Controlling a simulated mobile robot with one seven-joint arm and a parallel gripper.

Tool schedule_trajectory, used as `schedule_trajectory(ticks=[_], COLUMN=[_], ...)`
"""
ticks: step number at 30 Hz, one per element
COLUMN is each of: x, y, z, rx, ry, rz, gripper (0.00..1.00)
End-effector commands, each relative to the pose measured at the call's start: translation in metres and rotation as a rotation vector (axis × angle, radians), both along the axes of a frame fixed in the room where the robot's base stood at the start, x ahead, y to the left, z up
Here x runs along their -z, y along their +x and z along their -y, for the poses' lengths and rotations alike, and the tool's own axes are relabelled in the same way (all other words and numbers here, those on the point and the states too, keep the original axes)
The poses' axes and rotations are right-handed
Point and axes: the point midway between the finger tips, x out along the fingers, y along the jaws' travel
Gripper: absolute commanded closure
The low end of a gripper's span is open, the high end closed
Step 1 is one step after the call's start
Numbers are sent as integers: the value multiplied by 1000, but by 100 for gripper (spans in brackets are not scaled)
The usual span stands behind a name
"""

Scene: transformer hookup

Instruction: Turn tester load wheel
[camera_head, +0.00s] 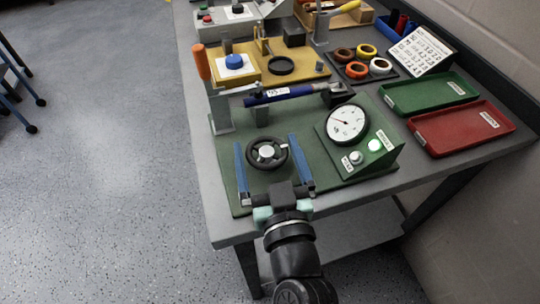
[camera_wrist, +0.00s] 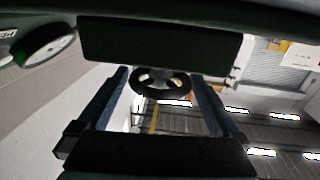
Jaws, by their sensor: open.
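The load wheel (camera_head: 267,153) is a small black handwheel with a light hub on the green tester base (camera_head: 290,186). My gripper (camera_head: 268,152) is open, its two long blue fingers reaching to either side of the wheel. In the wrist view the wheel (camera_wrist: 160,82) shows between the spread fingertips (camera_wrist: 162,78). I cannot tell whether either finger touches its rim. A white knob (camera_head: 356,157) and a lit button (camera_head: 375,145) sit below the gauge.
An orange-handled lever (camera_head: 201,62) stands left of the wheel. A blue bar (camera_head: 292,94) lies across behind it. A red tray (camera_head: 462,128) and a green tray (camera_head: 428,93) lie to the right. Behind are a yellow fixture (camera_head: 240,76) and coloured tape rolls (camera_head: 357,70).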

Motion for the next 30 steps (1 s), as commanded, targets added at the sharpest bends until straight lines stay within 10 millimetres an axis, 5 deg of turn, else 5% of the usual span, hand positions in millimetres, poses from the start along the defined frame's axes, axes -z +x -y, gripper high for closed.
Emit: schedule_trajectory(ticks=[5, 21, 30], x=[3, 1, -1], y=[-13, -105, -124], z=[3, 22, 26], rx=[0, -1, -2], ry=[1, -1, 2], rz=[-2, -4, 0], gripper=[0, 0, 0])
